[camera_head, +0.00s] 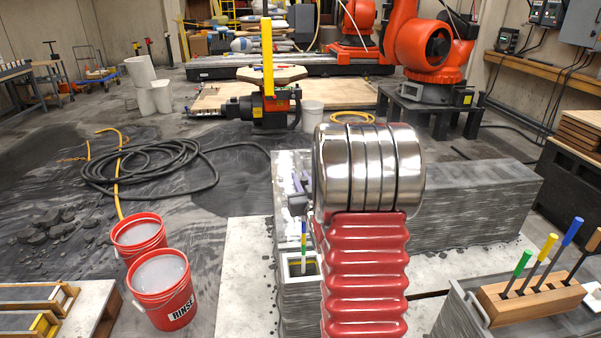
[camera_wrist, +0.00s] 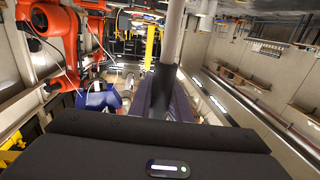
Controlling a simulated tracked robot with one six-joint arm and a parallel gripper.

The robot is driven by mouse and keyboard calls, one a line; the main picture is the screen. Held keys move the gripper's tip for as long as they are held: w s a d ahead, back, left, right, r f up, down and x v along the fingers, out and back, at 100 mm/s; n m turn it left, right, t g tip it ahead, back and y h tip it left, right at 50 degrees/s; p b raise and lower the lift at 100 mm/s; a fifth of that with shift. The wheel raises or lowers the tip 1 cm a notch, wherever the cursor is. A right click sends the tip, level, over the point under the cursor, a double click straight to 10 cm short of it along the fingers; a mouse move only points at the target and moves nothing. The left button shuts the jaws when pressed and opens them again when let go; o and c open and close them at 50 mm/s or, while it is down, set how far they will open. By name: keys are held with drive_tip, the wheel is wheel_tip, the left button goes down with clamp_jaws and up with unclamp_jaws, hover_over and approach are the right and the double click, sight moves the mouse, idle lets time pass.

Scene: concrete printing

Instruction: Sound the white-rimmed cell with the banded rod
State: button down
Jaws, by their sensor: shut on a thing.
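The white-rimmed cell (camera_head: 291,281) is a square opening in the near end of the grey layered concrete wall, left of my red ribbed arm. The banded rod (camera_head: 304,240) stands roughly upright over it, with coloured bands along it. Its lower part overlaps the opening; I cannot tell how deep it reaches. My gripper (camera_head: 298,204) is shut on the rod's upper part, partly hidden by my arm's silver rings. In the wrist view, the rod (camera_wrist: 173,38) shows as a grey shaft running from the dark jaws.
A wooden block (camera_head: 530,299) with several coloured-handled tools stands on a grey stand at the right. Two red buckets (camera_head: 163,288) stand at the left, one marked RINSE. A black hose (camera_head: 150,170) lies coiled on the floor. An orange robot arm (camera_head: 425,45) stands behind.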

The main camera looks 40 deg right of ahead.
drive_tip(key=shift+f, duration=1.1)
wheel_tip(320, 180, down, 6)
drive_tip(key=shift+f, duration=0.2)
idle(1.2)
idle(0.8)
wheel_tip(320, 180, up, 17)
idle(1.5)
